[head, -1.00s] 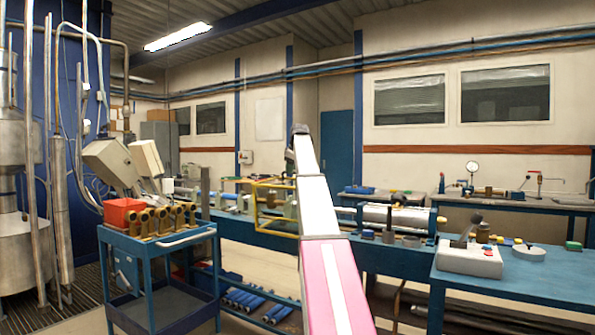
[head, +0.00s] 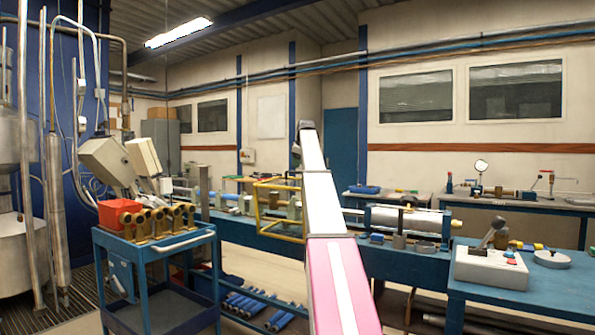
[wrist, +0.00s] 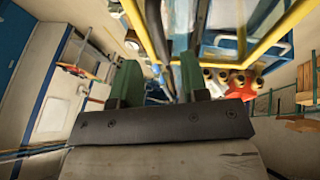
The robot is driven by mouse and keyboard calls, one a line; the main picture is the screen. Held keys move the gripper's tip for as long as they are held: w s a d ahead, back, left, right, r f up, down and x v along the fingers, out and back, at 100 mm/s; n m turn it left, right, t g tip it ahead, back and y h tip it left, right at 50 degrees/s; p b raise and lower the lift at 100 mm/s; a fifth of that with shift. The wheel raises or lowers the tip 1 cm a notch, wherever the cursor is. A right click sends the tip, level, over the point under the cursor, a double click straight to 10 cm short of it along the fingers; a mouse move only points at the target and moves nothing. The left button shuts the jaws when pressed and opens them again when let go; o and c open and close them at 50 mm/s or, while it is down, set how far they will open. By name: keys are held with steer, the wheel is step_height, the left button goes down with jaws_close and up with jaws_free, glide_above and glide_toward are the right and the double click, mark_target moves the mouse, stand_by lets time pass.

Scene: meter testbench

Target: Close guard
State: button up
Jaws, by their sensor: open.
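The guard is a yellow tubular frame (head: 257,208) standing on the long blue workbench in the middle of the head view. It appears tilted open, but its exact angle is hard to tell. My arm crosses in front of its right side and hides part of it. In the wrist view its yellow bars (wrist: 272,42) cross the top, close beyond the fingers. My gripper (wrist: 160,80) is open, its two green fingers apart with nothing held between them. I cannot tell whether a finger touches a bar.
A blue trolley (head: 160,248) with a red bin (head: 118,212) and several brass fittings stands at left. A blue table (head: 530,282) with a control box (head: 491,267) stands at right. Pipes and a steel tank are at far left. Blue cylinders lie beneath the workbench.

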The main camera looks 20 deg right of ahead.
mark_target(297, 172)
steer(key=x, duration=0.4)
steer(key=shift+f, duration=0.15)
steer(key=shift+c, duration=0.3)
jaws_close()
steer(key=shift+d, duration=0.1)
